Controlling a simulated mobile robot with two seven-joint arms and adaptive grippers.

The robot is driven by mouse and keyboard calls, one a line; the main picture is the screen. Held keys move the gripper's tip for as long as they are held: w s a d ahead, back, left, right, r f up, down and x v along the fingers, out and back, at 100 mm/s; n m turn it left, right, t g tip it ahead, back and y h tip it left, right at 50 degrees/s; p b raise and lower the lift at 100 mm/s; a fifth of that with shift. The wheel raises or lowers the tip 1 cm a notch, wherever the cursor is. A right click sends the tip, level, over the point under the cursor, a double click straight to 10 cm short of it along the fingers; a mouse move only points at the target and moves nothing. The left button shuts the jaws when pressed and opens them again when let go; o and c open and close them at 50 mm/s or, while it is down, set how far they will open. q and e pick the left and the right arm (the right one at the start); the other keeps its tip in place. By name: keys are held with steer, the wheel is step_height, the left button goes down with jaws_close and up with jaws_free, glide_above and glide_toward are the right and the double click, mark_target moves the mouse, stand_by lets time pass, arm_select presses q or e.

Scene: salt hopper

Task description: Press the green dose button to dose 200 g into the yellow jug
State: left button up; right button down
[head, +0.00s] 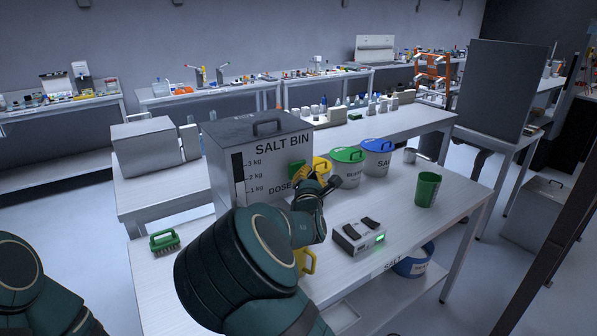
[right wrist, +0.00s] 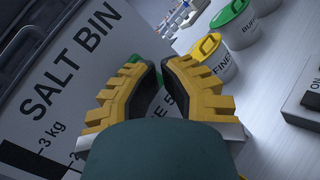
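The salt bin (head: 222,165) is a large grey box with a lid handle and a level scale. Its green dose button (head: 296,169) is on the front face, above the DOSE lettering. In the right wrist view the green button (right wrist: 131,69) is mostly hidden behind a finger. My right gripper (head: 315,180) has its yellow fingers (right wrist: 161,72) drawn close together, with nothing visible held, just in front of the button; contact cannot be told. The yellow jug (head: 307,262) stands below, largely hidden by my right arm. My left gripper is out of view; only that arm shows at lower left.
Lidded tubs, yellow (head: 321,167), green (head: 347,168) and blue (head: 377,158), stand right of the bin.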

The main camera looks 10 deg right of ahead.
steer(key=shift+s+d, duration=0.1)
steer(key=shift+s, duration=0.25)
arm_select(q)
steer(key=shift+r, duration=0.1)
arm_select(e)
steer(key=s, duration=0.1)
steer(key=s+d, duration=0.1)
steer(key=s, duration=0.2)
steer(key=shift+s+d, duration=0.35)
steer(key=shift+d, duration=0.05)
stand_by(1.8)
